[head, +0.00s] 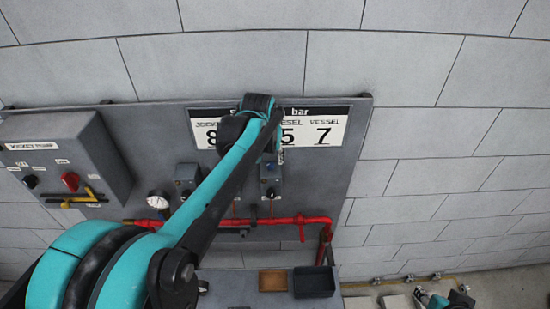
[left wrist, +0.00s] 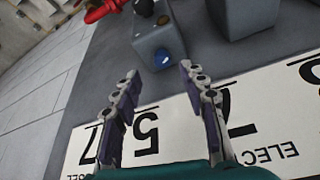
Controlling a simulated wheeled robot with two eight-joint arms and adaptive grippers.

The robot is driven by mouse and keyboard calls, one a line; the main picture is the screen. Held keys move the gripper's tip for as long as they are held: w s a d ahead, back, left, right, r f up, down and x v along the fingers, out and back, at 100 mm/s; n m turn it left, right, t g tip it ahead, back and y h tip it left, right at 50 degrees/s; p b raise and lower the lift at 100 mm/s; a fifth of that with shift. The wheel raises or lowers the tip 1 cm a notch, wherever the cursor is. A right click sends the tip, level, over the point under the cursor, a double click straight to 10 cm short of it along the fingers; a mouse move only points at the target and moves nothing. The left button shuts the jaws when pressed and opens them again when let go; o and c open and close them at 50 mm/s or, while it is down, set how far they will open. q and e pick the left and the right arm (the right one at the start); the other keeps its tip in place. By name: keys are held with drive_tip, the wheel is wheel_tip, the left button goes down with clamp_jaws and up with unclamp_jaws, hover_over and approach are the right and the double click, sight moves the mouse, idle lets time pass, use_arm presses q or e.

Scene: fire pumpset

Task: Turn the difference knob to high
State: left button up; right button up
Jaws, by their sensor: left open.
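A small grey switch box (head: 270,172) is on the dark panel below the number sign in the head view. I cannot read any marking on the knob. My left gripper (left wrist: 155,95) is open, with its two fingers apart and nothing between them. In the head view my left arm mostly hides this gripper. A small part of my right arm's end (head: 440,298) shows at the bottom right.
A second switch box (head: 187,178) and a white gauge (head: 158,200) are to the left. The jockey pump cabinet (head: 65,160) juts out farther left. A red pipe (head: 285,220) runs below. The sign (head: 325,130) is close to the left fingers.

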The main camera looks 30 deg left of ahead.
sight(269, 164)
use_arm(q)
drive_tip(key=x, duration=0.4)
drive_tip(key=shift+s+a+f, duration=0.1)
drive_tip(key=shift+a+f, duration=0.25)
drive_tip(key=shift+a, duration=0.05)
drive_tip(key=shift+d, duration=0.25)
drive_tip(key=shift+a, duration=0.1)
clamp_jaws()
drive_tip(key=shift+a+f+m+h+b, duration=0.15)
drive_tip(key=shift+m+h+b, duration=0.35)
drive_tip(key=shift+m, duration=0.7)
drive_tip(key=shift+m+h+b, duration=0.3)
drive_tip(key=shift+m+h, duration=0.1)
drive_tip(key=shift+m, duration=0.7)
use_arm(e)
drive_tip(key=shift+s+a+f, duration=0.2)
drive_tip(key=shift+f, duration=0.4)
use_arm(q)
unclamp_jaws()
drive_tip(key=shift+a, duration=0.1)
use_arm(e)
drive_tip(key=shift+a, duration=0.1)
use_arm(q)
drive_tip(key=shift+r, duration=0.25)
